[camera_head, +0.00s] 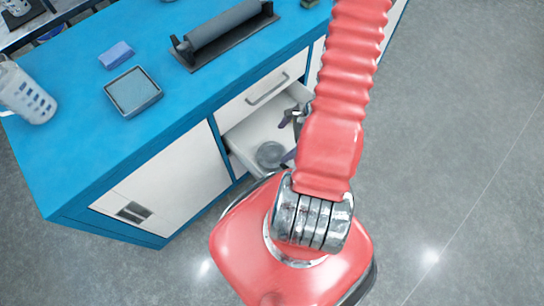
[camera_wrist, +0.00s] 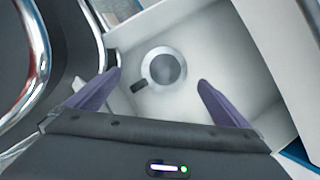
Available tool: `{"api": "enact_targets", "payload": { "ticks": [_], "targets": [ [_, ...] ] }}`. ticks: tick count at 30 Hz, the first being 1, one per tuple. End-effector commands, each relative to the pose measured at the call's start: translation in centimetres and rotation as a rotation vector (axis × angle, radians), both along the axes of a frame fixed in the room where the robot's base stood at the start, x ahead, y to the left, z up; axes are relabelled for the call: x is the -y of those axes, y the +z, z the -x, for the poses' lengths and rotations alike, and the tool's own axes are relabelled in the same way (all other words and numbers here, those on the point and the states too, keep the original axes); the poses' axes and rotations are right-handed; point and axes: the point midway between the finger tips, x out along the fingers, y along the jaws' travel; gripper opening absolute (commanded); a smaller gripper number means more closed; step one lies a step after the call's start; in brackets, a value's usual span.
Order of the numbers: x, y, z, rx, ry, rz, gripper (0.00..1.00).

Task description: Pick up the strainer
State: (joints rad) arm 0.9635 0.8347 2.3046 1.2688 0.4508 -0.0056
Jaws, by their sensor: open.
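The strainer (camera_wrist: 163,68) is a round grey thing with a short dark handle to its lower left in the wrist view. It lies in the open white drawer (camera_wrist: 222,62). In the head view the strainer (camera_head: 270,154) shows in the drawer (camera_head: 250,133), partly beside my arm. My gripper (camera_wrist: 158,86) has two purple fingers spread wide, one on each side of the strainer in the picture. The fingers do not appear to touch it; the height between them is hard to tell. In the head view my arm covers most of my gripper.
The drawer walls stand close around the strainer. The blue-topped cabinet (camera_head: 75,128) carries a roller device (camera_head: 222,32), a square tray (camera_head: 133,91), a blue block (camera_head: 116,55) and a white perforated basket (camera_head: 27,92). The grey floor at the right is clear.

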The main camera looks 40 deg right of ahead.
Motion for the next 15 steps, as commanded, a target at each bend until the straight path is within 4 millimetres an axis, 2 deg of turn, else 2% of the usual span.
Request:
{"api": "enact_targets", "payload": {
  "ticks": [6, 15],
  "targets": [
    [1.7, -1.1, 0.2, -0.04, -0.1, 0.038, 1.0],
    [1.8, -1.1, 0.2, -0.041, -0.101, 0.041, 1.0]
  ]
}}
